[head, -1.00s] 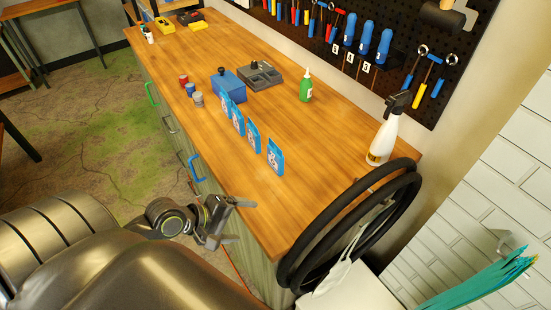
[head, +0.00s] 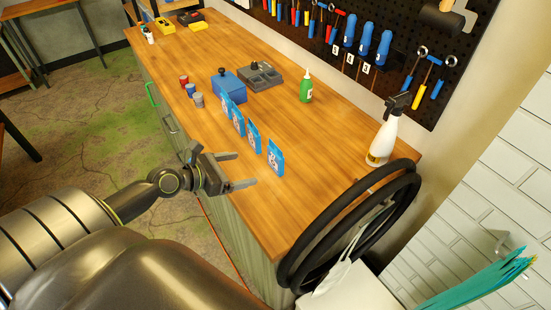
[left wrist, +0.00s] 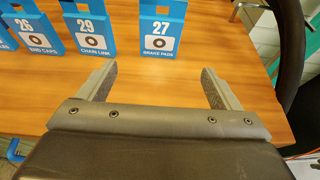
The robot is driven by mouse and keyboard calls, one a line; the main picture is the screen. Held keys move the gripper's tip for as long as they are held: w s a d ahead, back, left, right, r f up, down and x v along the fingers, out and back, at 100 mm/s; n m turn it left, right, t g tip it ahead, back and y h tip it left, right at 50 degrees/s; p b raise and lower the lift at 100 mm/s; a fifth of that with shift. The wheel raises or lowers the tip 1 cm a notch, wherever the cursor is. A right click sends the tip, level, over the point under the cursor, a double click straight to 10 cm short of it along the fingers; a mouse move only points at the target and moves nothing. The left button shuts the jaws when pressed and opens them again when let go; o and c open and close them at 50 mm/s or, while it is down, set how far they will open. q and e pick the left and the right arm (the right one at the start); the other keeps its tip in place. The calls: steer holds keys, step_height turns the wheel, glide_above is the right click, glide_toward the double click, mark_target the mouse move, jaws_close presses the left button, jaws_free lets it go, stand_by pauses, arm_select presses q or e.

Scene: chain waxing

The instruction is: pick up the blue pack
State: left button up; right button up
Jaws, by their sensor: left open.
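Several blue packs stand upright in a row on the wooden workbench. The nearest blue pack (head: 275,157) is labelled "27 BRAKE PADS" in the left wrist view (left wrist: 160,30). To its left there stand the "29 CHAIN LINK" pack (left wrist: 92,28) and the "26 END CAPS" pack (left wrist: 35,30), with another cut off at the edge. My left gripper (head: 245,169) is open and empty over the bench's front edge, its fingers pointing at the nearest pack. In the left wrist view the gripper (left wrist: 160,68) has that pack ahead, between the lines of its fingers, not touching. My right gripper is out of view.
A blue box (head: 229,88), a grey tray (head: 262,76), small cans (head: 198,100) and a green bottle (head: 306,88) stand farther back. A white spray bottle (head: 382,140) and black tyres (head: 345,230) are at the right. The bench (head: 330,150) right of the packs is clear.

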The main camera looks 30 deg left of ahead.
mark_target(273, 162)
arm_select(q)
steer(key=x, duration=0.9)
steer(key=shift+p, duration=0.3)
steer(key=shift+w+d+f, duration=0.15)
steer(key=shift+w+d, duration=0.1)
steer(key=shift+w, duration=0.2)
steer(key=x, duration=0.4)
steer(key=shift+w+p, duration=0.15)
steer(key=shift+p, duration=0.2)
steer(key=shift+c, duration=0.7)
steer(key=c, duration=0.9)
step_height(273, 162, up, 10)
steer(key=shift+p, duration=0.95)
